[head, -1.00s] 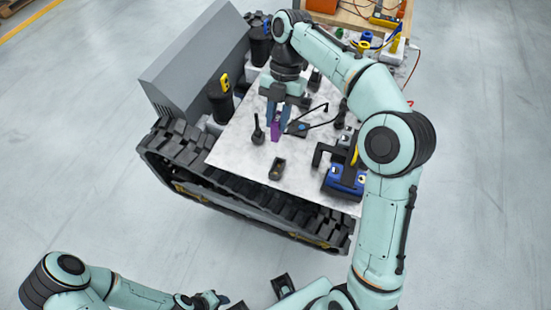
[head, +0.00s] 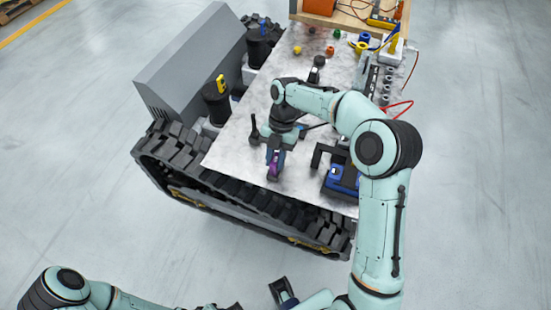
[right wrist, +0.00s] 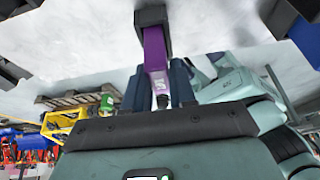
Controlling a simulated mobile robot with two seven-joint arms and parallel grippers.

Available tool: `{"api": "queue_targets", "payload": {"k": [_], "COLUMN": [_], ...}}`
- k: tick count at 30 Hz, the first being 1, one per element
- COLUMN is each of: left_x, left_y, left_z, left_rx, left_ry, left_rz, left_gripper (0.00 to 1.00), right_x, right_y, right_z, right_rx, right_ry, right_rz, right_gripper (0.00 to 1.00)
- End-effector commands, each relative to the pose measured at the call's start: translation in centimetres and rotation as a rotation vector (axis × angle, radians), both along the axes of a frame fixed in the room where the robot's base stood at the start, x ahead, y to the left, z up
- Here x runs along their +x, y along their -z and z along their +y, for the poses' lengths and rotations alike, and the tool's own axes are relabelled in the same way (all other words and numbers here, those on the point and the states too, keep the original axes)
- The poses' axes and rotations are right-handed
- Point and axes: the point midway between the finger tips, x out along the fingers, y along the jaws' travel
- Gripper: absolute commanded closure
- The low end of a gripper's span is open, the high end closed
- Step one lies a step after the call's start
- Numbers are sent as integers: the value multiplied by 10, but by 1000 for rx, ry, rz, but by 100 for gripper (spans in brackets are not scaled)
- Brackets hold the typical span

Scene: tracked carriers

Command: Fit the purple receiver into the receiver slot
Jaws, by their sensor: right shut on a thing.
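The purple receiver (head: 274,164) is in my right gripper (head: 277,152), upright or nearly so, near the front edge of the marbled top. It also shows in the right wrist view (right wrist: 154,48), between the two dark fingers of my right gripper (right wrist: 157,90). Its far end meets a small black holder (right wrist: 152,17), which looks like the receiver slot. I cannot tell how deep the end sits in it. In the head view the gripper and receiver mostly cover the holder.
A blue and black device (head: 342,180) stands close to the right of the gripper. A thin black upright piece (head: 254,130) stands to its left. Black canisters (head: 216,103) line the grey panel (head: 190,65). Small coloured knobs (head: 330,50) lie at the back.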

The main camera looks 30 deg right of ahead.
Motion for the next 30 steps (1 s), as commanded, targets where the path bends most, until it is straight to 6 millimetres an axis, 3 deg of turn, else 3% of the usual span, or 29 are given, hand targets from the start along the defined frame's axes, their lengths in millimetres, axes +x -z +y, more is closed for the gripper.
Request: {"api": "queue_targets", "payload": {"k": [12,13,15,24,30], "left_x": [-1,-1,0,0,2], "left_y": [2,1,1,0,-5], "left_z": [0,0,0,0,0], "left_rx": [0,0,0,0,0], "left_ry": [0,0,0,0,0], "left_rz": [1,1,0,0,-2], "left_gripper": [57,57,57,57,57], "right_x": [0,0,0,0,7], "right_y": [6,5,5,3,-20], "right_z": [0,0,0,0,-7], "right_rx": [0,0,0,0,0], "right_ry": [0,0,0,0,2], "right_rz": [-1,-1,-1,-1,-6], "right_gripper": [100,65,49,49,49]}}
